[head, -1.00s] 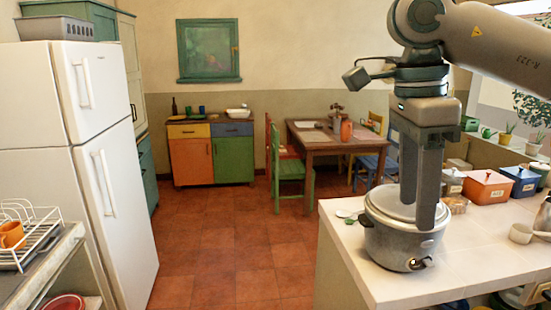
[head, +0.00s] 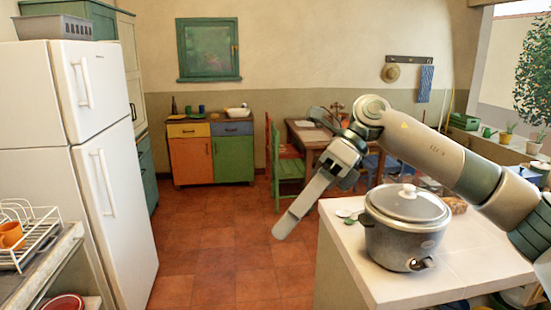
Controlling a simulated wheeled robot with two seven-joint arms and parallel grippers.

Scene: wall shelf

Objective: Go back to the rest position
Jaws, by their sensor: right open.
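My right gripper (head: 285,228) hangs in the middle of the head view, left of the counter's edge and above the floor. It is seen from the side, so its fingers overlap; it is open, with nothing visible in it. My right arm comes in from the right, passing above and behind the rice cooker. The grey rice cooker (head: 392,240) stands upright on the white counter with its lid (head: 408,203) on. The gripper is apart from the cooker, to its left. My left gripper is not in view.
The white counter (head: 465,264) fills the lower right. A wooden table (head: 306,134) with chairs stands behind the arm. A white fridge (head: 62,110) and a dish rack (head: 28,232) are at left. The tiled floor (head: 215,240) between is clear.

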